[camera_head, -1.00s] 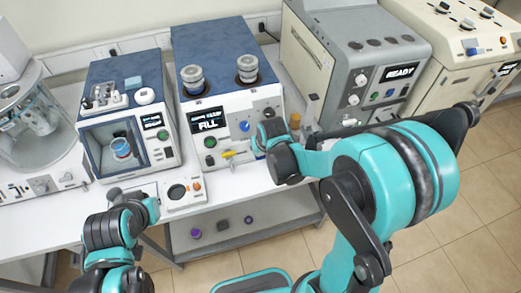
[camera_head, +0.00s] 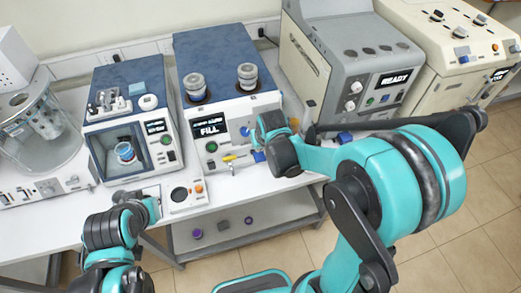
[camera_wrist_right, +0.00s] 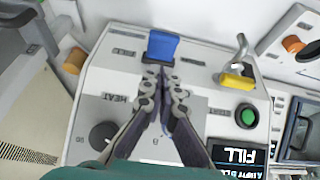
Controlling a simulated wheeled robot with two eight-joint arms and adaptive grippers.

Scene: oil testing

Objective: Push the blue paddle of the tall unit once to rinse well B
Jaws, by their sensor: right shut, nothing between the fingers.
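The tall unit (camera_head: 224,84) has a blue top, two round wells and a display reading FILL. Its blue paddle (camera_wrist_right: 163,46) stands out from the front panel in the right wrist view, and a bit of it (camera_head: 258,156) shows beside my right gripper in the head view. My right gripper (camera_wrist_right: 164,72) is shut and empty. Its fingertips point at the paddle's lower edge, very close; I cannot tell whether they touch. In the head view my right wrist (camera_head: 272,132) hides part of the panel. My left gripper (camera_head: 146,207) is low at the bench's front edge, its fingers unclear.
A yellow paddle (camera_wrist_right: 237,80) and a green button (camera_wrist_right: 246,116) are close by on the same panel. A small unit (camera_head: 126,112) with a beaker stands left, a grey unit (camera_head: 352,72) reading READY right. A small control box (camera_head: 186,194) sits in front.

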